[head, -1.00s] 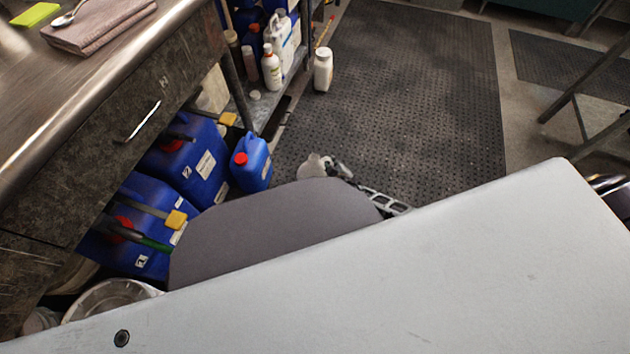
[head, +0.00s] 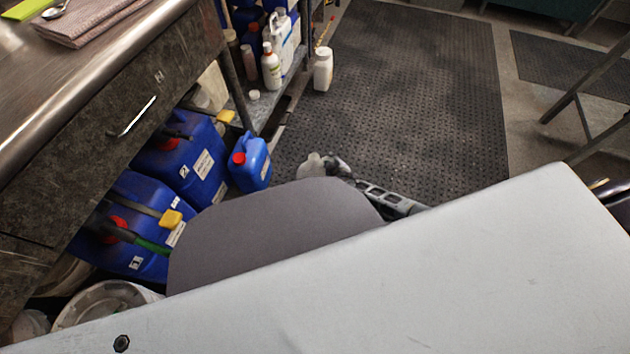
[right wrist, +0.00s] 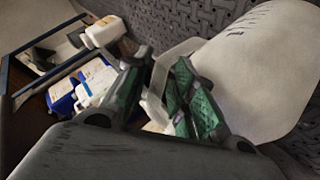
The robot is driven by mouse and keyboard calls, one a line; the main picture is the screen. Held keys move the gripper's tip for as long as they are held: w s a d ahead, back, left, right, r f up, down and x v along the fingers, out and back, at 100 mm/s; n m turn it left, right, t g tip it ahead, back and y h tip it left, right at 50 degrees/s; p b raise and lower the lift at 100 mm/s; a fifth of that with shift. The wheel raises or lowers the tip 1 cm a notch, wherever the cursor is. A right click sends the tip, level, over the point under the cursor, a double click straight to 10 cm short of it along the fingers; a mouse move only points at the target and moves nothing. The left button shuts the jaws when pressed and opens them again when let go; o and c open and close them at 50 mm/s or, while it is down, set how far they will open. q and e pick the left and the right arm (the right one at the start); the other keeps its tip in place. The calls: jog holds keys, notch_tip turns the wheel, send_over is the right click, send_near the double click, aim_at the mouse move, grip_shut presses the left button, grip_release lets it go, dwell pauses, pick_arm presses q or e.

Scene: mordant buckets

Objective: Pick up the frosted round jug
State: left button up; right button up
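The frosted round jug (head: 312,165) stands on the dark mat in the head view, its lower part hidden behind my own grey body. In the right wrist view the jug (right wrist: 262,70) is large, pale and translucent at the right, with its light handle (right wrist: 158,82) reaching toward the fingers. My right gripper (head: 338,166) is at the jug's right side in the head view. In the right wrist view the green-padded fingers of this gripper (right wrist: 158,92) are apart, with part of the handle in the gap. Firm contact is not visible. My left gripper is not in view.
Several blue canisters (head: 182,160) stand under the steel-topped counter (head: 120,55) at left. A small blue jug (head: 250,163) with a red cap is nearest the frosted jug. A white container (head: 323,70) stands by the shelf. The mat (head: 410,100) beyond is clear.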

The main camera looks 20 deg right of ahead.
grip_shut()
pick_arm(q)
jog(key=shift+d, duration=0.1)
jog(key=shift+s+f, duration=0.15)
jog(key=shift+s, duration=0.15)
